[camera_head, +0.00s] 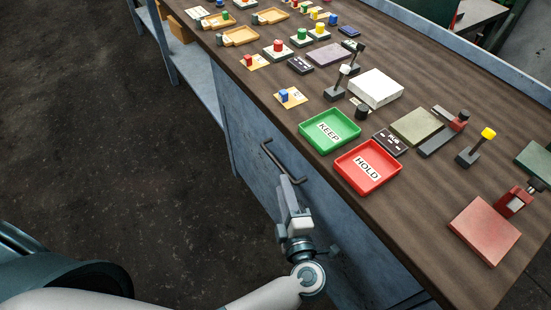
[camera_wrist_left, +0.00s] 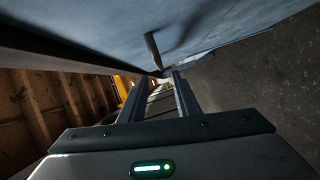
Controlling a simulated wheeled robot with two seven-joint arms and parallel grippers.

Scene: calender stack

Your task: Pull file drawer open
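The file drawer is the blue-grey front (camera_head: 250,125) below the wooden bench top. Its dark bar handle (camera_head: 280,162) runs at a slant in the head view. My left gripper (camera_head: 289,184) is at the lower part of this handle. In the left wrist view, the two fingers of my left gripper (camera_wrist_left: 161,76) stand apart with a gap between them. The handle (camera_wrist_left: 152,50) shows just beyond and above the fingertips there. I cannot tell whether the fingers touch it. The drawer looks flush with the cabinet. My right gripper is not in view.
A green KEEP tray (camera_head: 309,128) and a red HOLD tray (camera_head: 399,168) stand on the bench top (camera_head: 420,215) near its front edge, above the handle. Several blocks, pads and small fixtures stand behind them. The dark floor (camera_head: 110,130) in front of the cabinet is clear.

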